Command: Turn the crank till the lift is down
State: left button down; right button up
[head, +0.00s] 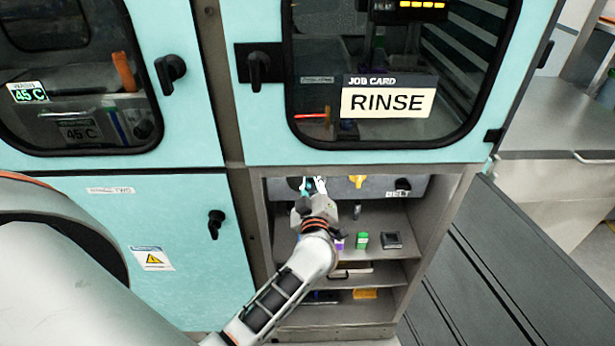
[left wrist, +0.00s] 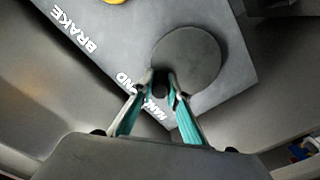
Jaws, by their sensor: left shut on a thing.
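My left gripper (head: 314,186) reaches into the open lower bay of the turquoise cabinet, at the panel along the bay's top. In the left wrist view my left gripper (left wrist: 160,84) is shut on a small dark crank handle (left wrist: 160,88) at the edge of a round grey crank disc (left wrist: 192,52). The disc sits on a grey panel (left wrist: 130,45) lettered BRAKE and HAND, part of the lettering hidden by the fingers. Behind the upper right window (head: 440,120) the lift cannot be clearly made out. My right gripper is in neither view.
A yellow knob (head: 357,181) and a BELT label (head: 398,194) are on the panel right of my gripper. Below, a shelf holds a green-and-white item (head: 361,240) and a dark box (head: 391,240). The bay's side walls are close. A RINSE card (head: 388,102) is on the window.

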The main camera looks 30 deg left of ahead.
pick_arm(q)
jog(key=shift+w+d+f+m, duration=0.1)
jog(key=shift+w+d+m, duration=0.1)
jog(key=shift+m, duration=0.35)
jog(key=shift+w+d+m, duration=0.1)
jog(key=shift+d+m, duration=0.1)
jog(key=shift+m, duration=0.35)
jog(key=c, duration=2)
grip_release()
jog(key=shift+f, duration=0.1)
jog(key=shift+o, duration=0.2)
jog(key=shift+s+d, duration=0.1)
jog(key=v, duration=0.7)
jog(key=shift+s+d, duration=0.1)
jog(key=shift+s, duration=0.05)
